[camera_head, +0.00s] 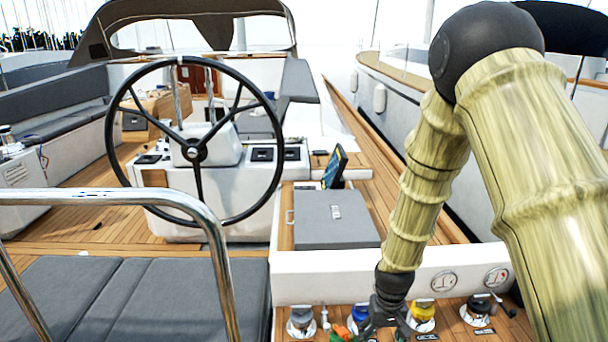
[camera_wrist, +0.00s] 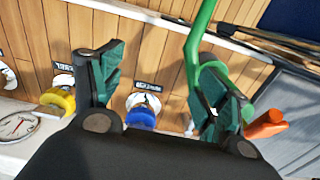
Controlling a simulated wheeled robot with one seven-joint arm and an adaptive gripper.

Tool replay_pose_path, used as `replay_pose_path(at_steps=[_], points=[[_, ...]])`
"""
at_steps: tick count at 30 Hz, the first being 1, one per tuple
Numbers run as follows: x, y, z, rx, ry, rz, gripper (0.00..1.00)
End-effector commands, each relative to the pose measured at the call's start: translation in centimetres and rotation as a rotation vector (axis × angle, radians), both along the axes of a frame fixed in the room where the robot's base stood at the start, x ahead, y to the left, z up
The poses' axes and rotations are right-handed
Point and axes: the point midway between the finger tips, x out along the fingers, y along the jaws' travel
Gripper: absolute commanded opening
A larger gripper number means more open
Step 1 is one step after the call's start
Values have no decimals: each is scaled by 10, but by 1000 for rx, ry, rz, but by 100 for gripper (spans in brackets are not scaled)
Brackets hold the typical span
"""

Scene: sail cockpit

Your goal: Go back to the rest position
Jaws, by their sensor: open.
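My gripper (camera_head: 386,318) hangs low at the bottom of the head view, just above the teak panel with coloured knobs. My arm comes down from the upper right. In the wrist view the two dark fingers with green pads are spread wide (camera_wrist: 160,68), with nothing held between them. A blue knob (camera_wrist: 140,117) shows beyond the gap. A green lever (camera_wrist: 193,50) stands by the right finger, and an orange handle (camera_wrist: 265,124) lies further right. Whether the finger touches the green lever I cannot tell.
A yellow knob (camera_head: 421,312) and a black winch-like knob (camera_head: 476,313) stand on the panel. Round gauges (camera_head: 444,281) sit on the white wall behind. A grey hatch (camera_head: 335,218), a steering wheel (camera_head: 197,150) and a steel rail (camera_head: 110,197) are to the left.

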Motion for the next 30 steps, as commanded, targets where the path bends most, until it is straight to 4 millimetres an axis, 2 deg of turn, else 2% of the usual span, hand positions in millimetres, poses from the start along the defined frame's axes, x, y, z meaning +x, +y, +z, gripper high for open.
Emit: replay_pose_path(at_steps=[8,12,18,24,30], points=[[-50,-9,-65,0,9,-11,75],[-95,-14,-111,-1,12,-18,75],[-168,-20,-165,1,12,-26,75],[-244,-25,-201,3,12,-37,75],[-305,-27,-218,7,8,-48,75]])
